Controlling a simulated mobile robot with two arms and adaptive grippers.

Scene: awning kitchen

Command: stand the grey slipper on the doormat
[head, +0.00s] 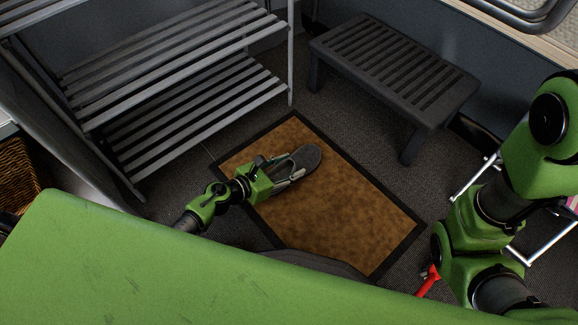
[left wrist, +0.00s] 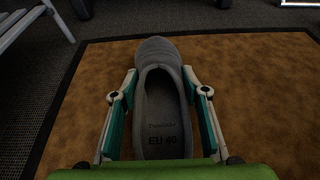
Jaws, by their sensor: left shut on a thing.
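The grey slipper (head: 308,158) is over the brown, dark-edged doormat (head: 340,205), in its upper left part, with its toe pointing away from my left gripper. In the left wrist view the slipper (left wrist: 157,105) is upright, sole down, with the marking EU 40 inside. I cannot tell whether its sole touches the mat (left wrist: 255,95). My left gripper (head: 290,172) is shut on the slipper, one finger along each side; both fingers also show in the left wrist view (left wrist: 160,97). My right arm's links show at the right, but its gripper is not visible.
A grey slatted rack (head: 180,110) stands to the left and a dark slatted stool (head: 395,70) behind the mat. A red object (head: 428,281) lies near the mat's right corner. A wicker basket (head: 15,180) is at the far left. The mat's right half is clear.

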